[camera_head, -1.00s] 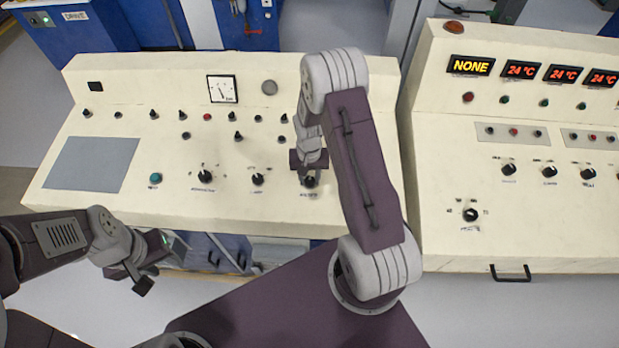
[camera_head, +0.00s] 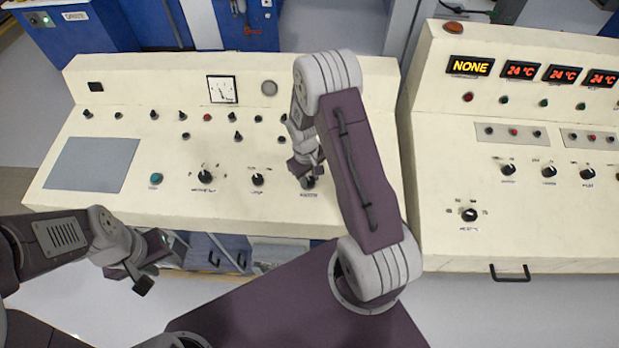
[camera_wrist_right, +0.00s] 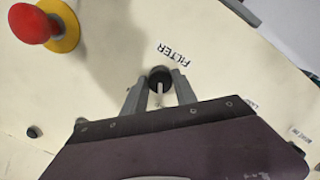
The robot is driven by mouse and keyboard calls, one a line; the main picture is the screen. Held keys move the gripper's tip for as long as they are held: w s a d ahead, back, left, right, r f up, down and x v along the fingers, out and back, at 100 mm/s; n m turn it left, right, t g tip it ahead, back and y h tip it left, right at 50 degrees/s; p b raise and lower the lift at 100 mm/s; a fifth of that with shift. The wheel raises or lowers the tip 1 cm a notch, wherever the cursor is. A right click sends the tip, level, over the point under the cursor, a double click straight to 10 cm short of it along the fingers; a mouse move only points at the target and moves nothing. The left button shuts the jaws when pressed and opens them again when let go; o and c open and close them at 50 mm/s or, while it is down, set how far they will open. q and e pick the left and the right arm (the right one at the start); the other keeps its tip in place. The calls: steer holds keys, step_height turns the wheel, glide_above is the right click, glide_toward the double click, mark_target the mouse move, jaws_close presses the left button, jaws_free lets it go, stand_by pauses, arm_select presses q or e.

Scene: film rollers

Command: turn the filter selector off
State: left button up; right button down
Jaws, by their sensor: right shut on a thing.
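The filter selector (camera_wrist_right: 160,77) is a small dark round knob with a pale pointer line, below a "FILTER" label (camera_wrist_right: 174,54) that reads upside down in the right wrist view. My right gripper (camera_wrist_right: 160,92) is shut on it, one grey finger on each side. In the head view the same knob (camera_head: 308,182) sits at the front right of the left cream console, partly covered by my right gripper (camera_head: 307,174). My left gripper (camera_head: 146,276) hangs at the lower left, in front of the console and away from the knobs; its jaw opening is unclear.
A red mushroom button on a yellow base (camera_wrist_right: 36,24) stands near the knob in the wrist view. Other knobs (camera_head: 257,179) line the left console (camera_head: 215,205). The right console carries a display reading "NONE" (camera_head: 470,66). My right arm covers part of the left console.

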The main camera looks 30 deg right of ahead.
steer(key=shift+w, duration=0.15)
stand_by(0.3)
steer(key=c, duration=1)
jaws_free()
steer(key=shift+c, duration=0.2)
steer(key=shift+o, duration=0.2)
step_height(320, 180, up, 9)
steer(key=b, duration=0.1)
steer(key=shift+a, duration=0.35)
